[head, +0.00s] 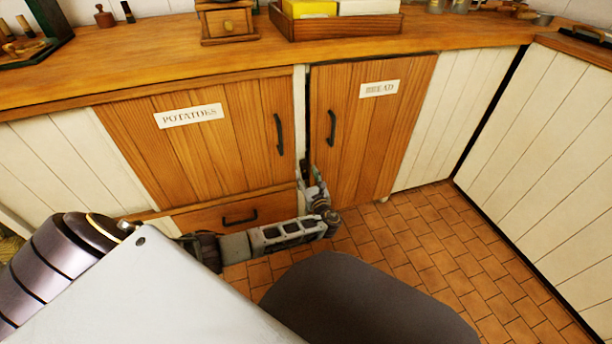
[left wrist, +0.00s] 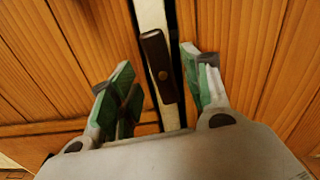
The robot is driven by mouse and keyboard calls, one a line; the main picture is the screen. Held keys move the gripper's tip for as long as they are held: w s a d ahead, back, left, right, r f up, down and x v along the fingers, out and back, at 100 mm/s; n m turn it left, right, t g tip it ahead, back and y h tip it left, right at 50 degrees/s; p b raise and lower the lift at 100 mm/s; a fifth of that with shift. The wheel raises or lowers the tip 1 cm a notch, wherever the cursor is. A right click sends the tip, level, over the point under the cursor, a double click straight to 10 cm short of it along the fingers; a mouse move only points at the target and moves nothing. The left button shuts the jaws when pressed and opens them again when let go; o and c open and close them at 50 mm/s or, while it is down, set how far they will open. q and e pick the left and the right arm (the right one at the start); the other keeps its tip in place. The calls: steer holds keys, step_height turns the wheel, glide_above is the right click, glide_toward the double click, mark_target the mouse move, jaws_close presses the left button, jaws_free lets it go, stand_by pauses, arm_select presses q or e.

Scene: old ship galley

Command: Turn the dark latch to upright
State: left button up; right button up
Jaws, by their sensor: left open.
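The dark latch (left wrist: 157,65) is a short brown bar with a small round pivot, on the pale post (left wrist: 150,14) between two wooden doors. In the left wrist view it runs nearly along the post, its top leaning slightly left of the post's line. My left gripper (head: 310,174) is at the post in the head view and hides most of the latch there. In the left wrist view the green-padded fingers of my left gripper (left wrist: 155,84) are open, one on each side of the latch, with visible gaps. My right gripper is not in view.
A drawer (head: 215,215) lies under the potatoes door. The wooden counter (head: 150,62) above carries a grinder (head: 228,22) and a tray (head: 335,27). The tiled floor (head: 430,240) at right is clear.

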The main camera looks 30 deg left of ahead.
mark_target(304, 170)
arm_select(q)
steer(key=shift+b+x, duration=0.35)
steer(key=shift+x, duration=0.7)
steer(key=c, duration=1)
